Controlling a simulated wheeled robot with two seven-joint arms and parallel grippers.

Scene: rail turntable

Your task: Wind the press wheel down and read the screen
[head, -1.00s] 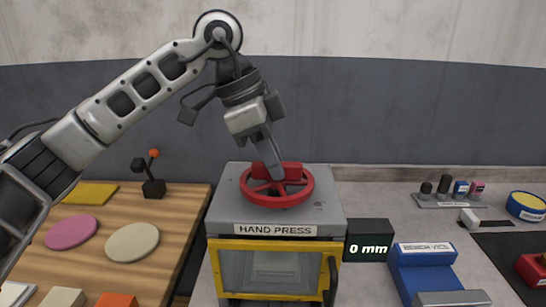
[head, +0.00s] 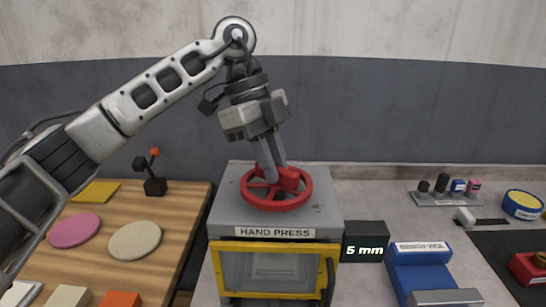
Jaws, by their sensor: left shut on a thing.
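The red press wheel (head: 302,199) lies flat on top of the grey hand press (head: 229,202), labelled HAND PRESS. My left gripper (head: 277,177) comes down from above, its two fingers shut on the wheel's red raised grip near the centre. A small black screen (head: 365,243) to the right of the press reads "5 mm". The press has a yellow-framed window door (head: 222,266) with a black handle, and the door looks shut. My right gripper is out of view.
A blue bench vice (head: 421,271) stands right of the screen. A wooden table (head: 185,215) at left holds coloured discs and blocks.

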